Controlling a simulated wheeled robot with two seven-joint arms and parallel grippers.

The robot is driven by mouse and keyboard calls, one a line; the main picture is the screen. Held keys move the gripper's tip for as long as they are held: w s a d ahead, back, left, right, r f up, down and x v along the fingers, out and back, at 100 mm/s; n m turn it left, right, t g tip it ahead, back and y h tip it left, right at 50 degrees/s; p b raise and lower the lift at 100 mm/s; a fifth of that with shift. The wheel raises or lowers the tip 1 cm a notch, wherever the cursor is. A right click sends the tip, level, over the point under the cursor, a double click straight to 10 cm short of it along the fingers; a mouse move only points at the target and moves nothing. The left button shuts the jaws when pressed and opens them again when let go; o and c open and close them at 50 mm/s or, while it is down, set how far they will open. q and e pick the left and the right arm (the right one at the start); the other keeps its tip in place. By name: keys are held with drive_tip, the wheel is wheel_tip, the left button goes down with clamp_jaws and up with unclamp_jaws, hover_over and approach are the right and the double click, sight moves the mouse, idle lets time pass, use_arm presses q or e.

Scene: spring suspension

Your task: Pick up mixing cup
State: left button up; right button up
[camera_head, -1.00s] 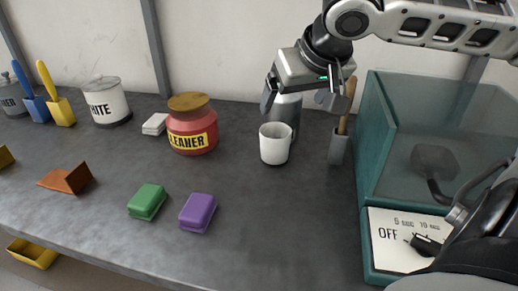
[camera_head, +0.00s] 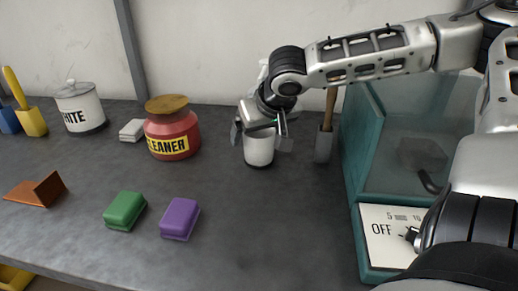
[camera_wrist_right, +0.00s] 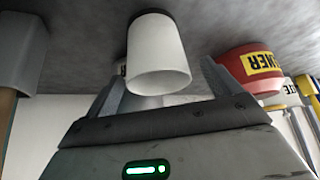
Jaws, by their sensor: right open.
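The mixing cup, a plain white cup (camera_head: 259,152), stands upright on the dark bench top, left of the teal case. My right gripper (camera_head: 261,138) is above and around its upper part in the head view and hides its rim. In the right wrist view, which is upside down, the cup (camera_wrist_right: 158,52) lies between and beyond the two spread fingertips of my right gripper (camera_wrist_right: 162,82). The jaws are open, and I cannot tell whether either finger touches the cup. My left gripper is not in view.
A red cleaner jar (camera_head: 172,132) stands to the left. A holder with a wooden-handled tool (camera_head: 324,143) stands close to the right, beside the teal case (camera_head: 352,170). Green (camera_head: 125,210) and purple (camera_head: 180,218) blocks lie in front. The bench between them and the cup is clear.

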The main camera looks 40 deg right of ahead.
sight(257, 137)
drive_tip(key=x, duration=0.3)
drive_tip(key=shift+w+d+f, duration=0.1)
drive_tip(key=c, duration=1.3)
